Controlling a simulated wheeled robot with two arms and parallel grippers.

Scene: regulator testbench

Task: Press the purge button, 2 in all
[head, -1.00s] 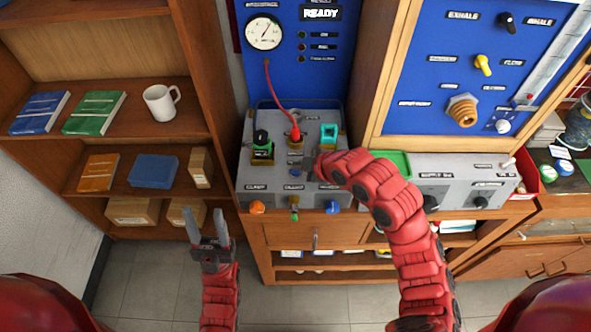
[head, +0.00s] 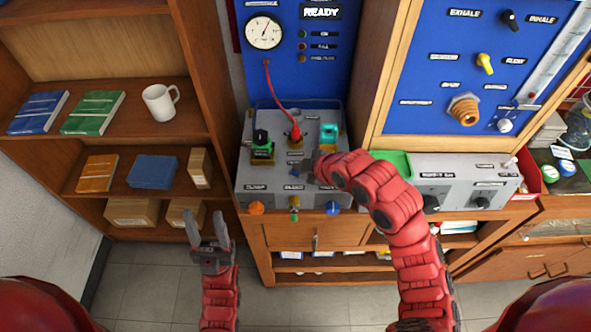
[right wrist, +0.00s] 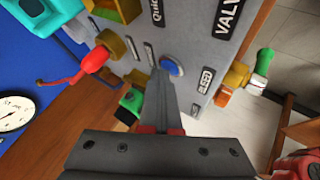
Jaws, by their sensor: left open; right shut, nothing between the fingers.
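A round blue button (right wrist: 174,67) sits on the grey panel in the right wrist view, near a label reading BLEED. No purge label is readable, so I cannot confirm it is the purge button. My right gripper (right wrist: 162,76) is shut and empty, its fingertips beside or against the blue button; I cannot tell whether they touch. In the head view my right gripper (head: 306,168) is over the grey testbench box (head: 262,182) and hides part of its top. My left gripper (head: 207,217) is open and empty, low in front of the shelf.
A red plug (head: 295,132) with a red hose stands on the box, beside a green fitting (head: 262,142) and a teal one (head: 329,133). Orange, green-yellow and blue knobs (head: 333,208) stick out in front. A gauge (head: 263,32) is on the blue panel. A bookshelf (head: 190,75) stands left.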

